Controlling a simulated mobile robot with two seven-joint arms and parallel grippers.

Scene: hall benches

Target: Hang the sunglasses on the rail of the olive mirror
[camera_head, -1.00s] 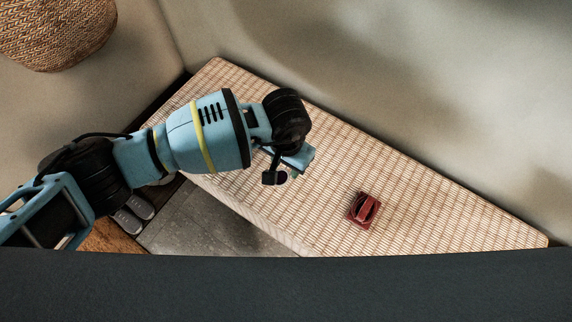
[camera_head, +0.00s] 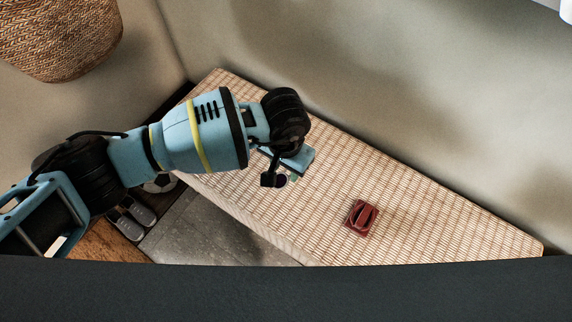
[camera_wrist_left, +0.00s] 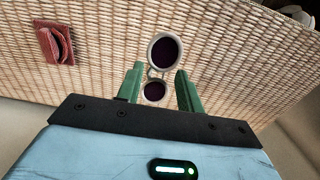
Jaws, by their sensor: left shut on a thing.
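The sunglasses (camera_wrist_left: 164,51), with dark round lenses and a pale frame, are held between the green fingers of my left gripper (camera_wrist_left: 158,84). In the left wrist view one lens sticks out past the fingertips and the other lies between them. In the head view a dark lens (camera_head: 281,181) shows below my left gripper (camera_head: 283,174), whose fingers are mostly hidden by the wrist. The sunglasses are over the woven bench top; their height above it is hard to tell. No olive mirror or rail shows. My right gripper is not in view.
A red object on a square base (camera_head: 361,218) sits on the woven bench (camera_head: 430,215), right of my gripper. A woven basket (camera_head: 60,40) is at upper left. The bench's right part is clear.

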